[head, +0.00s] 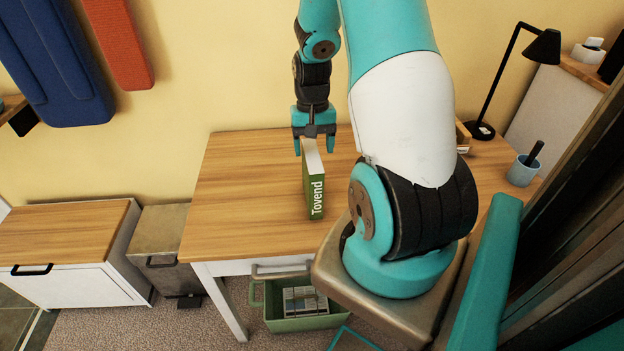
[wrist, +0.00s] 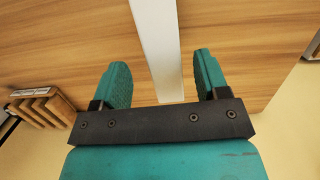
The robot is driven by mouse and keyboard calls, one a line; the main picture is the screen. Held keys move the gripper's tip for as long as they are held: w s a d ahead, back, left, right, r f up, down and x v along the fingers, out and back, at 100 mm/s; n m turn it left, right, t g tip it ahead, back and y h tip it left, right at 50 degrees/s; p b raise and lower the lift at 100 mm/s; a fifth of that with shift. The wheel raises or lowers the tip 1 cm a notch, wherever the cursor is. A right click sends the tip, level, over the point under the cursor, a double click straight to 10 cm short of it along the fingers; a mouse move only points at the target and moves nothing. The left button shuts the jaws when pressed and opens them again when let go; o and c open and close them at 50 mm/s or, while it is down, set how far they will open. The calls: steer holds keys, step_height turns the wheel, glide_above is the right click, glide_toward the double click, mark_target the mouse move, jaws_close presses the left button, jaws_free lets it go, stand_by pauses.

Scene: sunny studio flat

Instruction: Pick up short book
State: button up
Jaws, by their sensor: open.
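The short book (head: 316,191) is green with white lettering "Tovend" on its spine. It stands upright on the wooden desk (head: 240,190), its pale page edges on top. In the wrist view the book (wrist: 157,40) shows as a pale strip running between the fingers. My gripper (head: 314,146) is open at the far end of the book, with one finger on each side. In the wrist view my gripper (wrist: 163,80) has visible gaps between each finger and the book. The book's lower sides are hidden in the wrist view.
A black desk lamp (head: 483,130) and a blue cup (head: 523,171) stand on the desk's right side. A slatted wooden object (wrist: 42,106) lies left in the wrist view. A green crate (head: 300,324) sits below the desk. The desk's left part is clear.

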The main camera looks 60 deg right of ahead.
mark_target(313, 154)
steer(key=f, duration=0.5)
steer(key=shift+s+a+p, duration=0.1)
steer(key=shift+a+p, duration=0.25)
jaws_close()
